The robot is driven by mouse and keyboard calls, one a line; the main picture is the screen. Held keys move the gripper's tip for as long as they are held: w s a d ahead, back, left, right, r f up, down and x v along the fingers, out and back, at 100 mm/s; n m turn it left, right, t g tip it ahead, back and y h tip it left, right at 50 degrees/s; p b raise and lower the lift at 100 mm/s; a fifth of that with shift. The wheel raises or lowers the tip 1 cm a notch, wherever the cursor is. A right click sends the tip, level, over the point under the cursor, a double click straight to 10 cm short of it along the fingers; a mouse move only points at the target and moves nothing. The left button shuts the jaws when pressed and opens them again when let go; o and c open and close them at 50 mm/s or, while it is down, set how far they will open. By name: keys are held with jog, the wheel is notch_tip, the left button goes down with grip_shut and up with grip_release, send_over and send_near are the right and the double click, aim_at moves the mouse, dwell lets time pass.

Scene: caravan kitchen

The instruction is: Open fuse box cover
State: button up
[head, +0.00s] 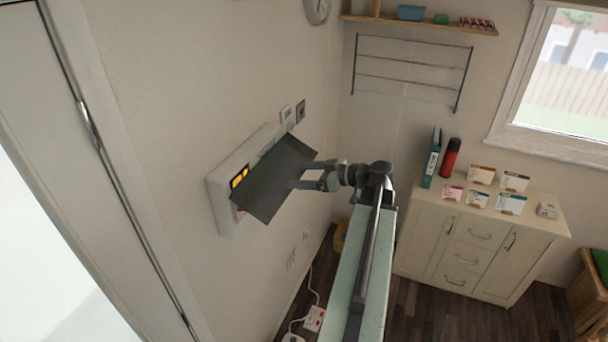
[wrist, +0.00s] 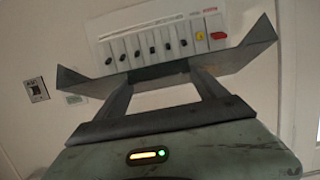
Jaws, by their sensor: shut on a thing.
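The fuse box (head: 222,210) is a white unit on the left wall. Its dark grey cover (head: 276,180) is swung out from the box and tilted, with yellow and red parts showing behind its left side. My gripper (head: 300,185) is shut on the cover at its right, outer side. In the wrist view the cover (wrist: 262,40) spans the frame in front of the box (wrist: 118,40), and a row of dark switches with a yellow and a red one shows above it. The fingers of my gripper (wrist: 168,82) reach to the cover's middle; their tips are partly hidden.
A cream cabinet (head: 470,248) with cards, a binder and a red bottle stands at the right. A wire rack (head: 412,72) and a shelf (head: 420,24) are on the back wall. A power strip (head: 314,318) with cables lies low by the left wall.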

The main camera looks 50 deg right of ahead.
jog(key=shift+w+r, duration=0.1)
jog(key=shift+r, duration=0.3)
jog(key=o, duration=1.8)
jog(key=shift+o, duration=1)
jog(key=shift+w+f, duration=0.1)
jog(key=shift+w, duration=0.05)
jog(key=s+f+p+v, duration=0.1)
jog(key=f+v, duration=0.2)
jog(key=v, duration=1.3)
jog(key=shift+s+d+p, duration=0.25)
jog(key=shift+p, duration=0.1)
